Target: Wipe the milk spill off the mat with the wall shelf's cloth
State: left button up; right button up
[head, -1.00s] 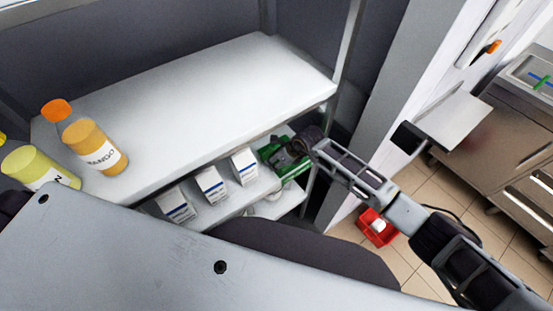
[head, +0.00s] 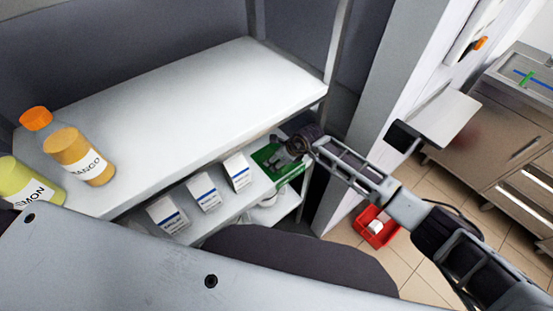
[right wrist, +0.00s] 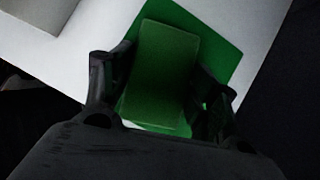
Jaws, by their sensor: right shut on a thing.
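A folded green cloth (right wrist: 162,72) sits between the fingers of my right gripper (right wrist: 158,88) in the right wrist view. My right gripper is shut on it. A flat, brighter green sheet (right wrist: 222,38) lies under or behind the cloth on a pale surface. In the head view, my right gripper (head: 274,156) is at the right end of the lower shelf, over the green sheet (head: 288,175); the cloth is hard to tell apart there. I cannot tell whether the cloth still touches the sheet. The milk spill, the mat and my left gripper are not in view.
White boxes (head: 205,192) stand left of my gripper on the lower shelf (head: 228,207). The upper shelf (head: 190,110) overhangs them, with a mango bottle (head: 78,155) and a lemon bottle (head: 30,182) at left. A post stands close by. A red bin (head: 374,228) is on the floor.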

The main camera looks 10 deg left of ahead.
jog(key=shift+w+d+f+b, duration=0.2)
jog(key=shift+w+d+b, duration=0.8)
jog(key=shift+w, duration=0.25)
jog(key=shift+d, duration=0.15)
jog(key=shift+w+d+f, duration=0.1)
jog(key=shift+w+d, duration=0.2)
jog(key=shift+w, duration=0.05)
jog(key=shift+w+d+b, duration=0.55)
jog(key=shift+w+b, duration=0.15)
jog(key=shift+b, duration=0.05)
jog(key=shift+w+d, duration=0.2)
jog(key=shift+w, duration=0.05)
jog(key=shift+r, duration=0.25)
jog(key=shift+a, duration=0.15)
jog(key=shift+s+a+r, duration=0.1)
jog(key=shift+s+a, duration=0.95)
jog(key=shift+s, duration=0.3)
